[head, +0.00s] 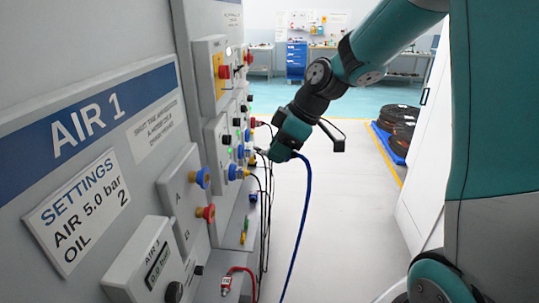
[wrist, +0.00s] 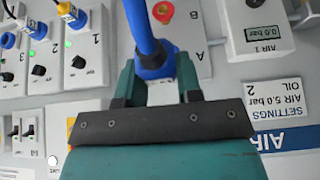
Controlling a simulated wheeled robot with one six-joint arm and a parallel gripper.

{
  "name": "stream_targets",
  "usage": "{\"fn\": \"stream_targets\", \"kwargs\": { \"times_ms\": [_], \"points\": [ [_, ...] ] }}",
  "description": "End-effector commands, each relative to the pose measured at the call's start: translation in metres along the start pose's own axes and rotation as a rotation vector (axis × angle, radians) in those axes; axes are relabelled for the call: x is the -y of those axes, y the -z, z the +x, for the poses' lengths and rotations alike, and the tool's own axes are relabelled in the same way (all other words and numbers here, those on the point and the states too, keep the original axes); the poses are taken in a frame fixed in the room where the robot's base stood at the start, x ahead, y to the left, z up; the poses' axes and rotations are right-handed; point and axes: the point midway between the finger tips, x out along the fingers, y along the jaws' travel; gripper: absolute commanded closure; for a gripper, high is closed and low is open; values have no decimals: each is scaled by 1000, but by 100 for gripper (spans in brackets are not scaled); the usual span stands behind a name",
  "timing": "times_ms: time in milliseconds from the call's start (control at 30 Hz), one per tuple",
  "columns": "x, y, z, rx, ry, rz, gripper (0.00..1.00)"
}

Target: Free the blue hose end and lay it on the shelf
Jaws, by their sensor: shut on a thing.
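My gripper (head: 268,153) is shut on the blue hose end; in the wrist view its two fingers (wrist: 156,80) stand either side of the hose end (wrist: 154,62). The blue hose (head: 302,205) hangs from the gripper down to the floor. In the head view, coupling A, with a blue ring (head: 202,178), shows bare on the panel, and the gripper is apart from it. In the wrist view the hose end covers that coupling. The shelf (head: 232,222) is the grey ledge below the panel.
A red coupling B (head: 206,212) sits under A. Black cables (head: 266,200) hang close to the gripper. The digital gauge (head: 157,264) reads 0.0 bar.

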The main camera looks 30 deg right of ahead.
Motion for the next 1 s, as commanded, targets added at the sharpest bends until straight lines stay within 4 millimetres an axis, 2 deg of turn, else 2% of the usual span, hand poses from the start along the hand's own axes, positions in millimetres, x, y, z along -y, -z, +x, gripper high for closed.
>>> {"fn": "stream_targets", "kwargs": {
  "times_ms": [200, 233, 333, 1000],
  "points": [
    [0, 0, 0, 0, 0, 0, 92],
    [0, 0, 0, 0, 0, 0, 72],
    [0, 0, 0, -1, 0, 0, 95],
    [-1, -9, -5, -1, -1, 0, 96]
  ]
}}
